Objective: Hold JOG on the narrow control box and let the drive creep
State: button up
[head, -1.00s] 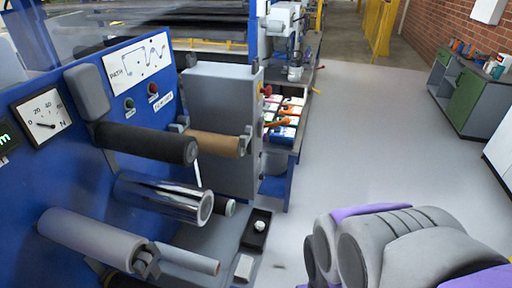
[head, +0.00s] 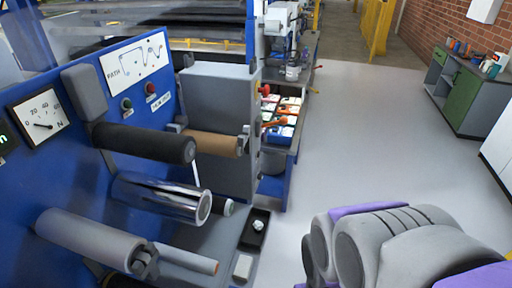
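A grey upright box (head: 215,105) stands at the end of the blue roller machine. A red knob (head: 264,90) sticks out from its right side, with a yellow patch below. I cannot read any JOG marking, and the side face is seen too edge-on to tell its buttons. The drive rollers face me: a black roller (head: 145,143), a brown roller (head: 215,143), a chrome roller (head: 160,198) and a pale grey roller (head: 88,238). My grey and purple arm fills the bottom right; my gripper is not in view.
The blue panel carries a dial (head: 40,122), a green and a red button, and a path diagram (head: 137,62). A bench (head: 273,182) with coloured bins stands behind the grey box. Grey floor (head: 370,130) is open to the right, up to a green-doored cabinet (head: 463,100).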

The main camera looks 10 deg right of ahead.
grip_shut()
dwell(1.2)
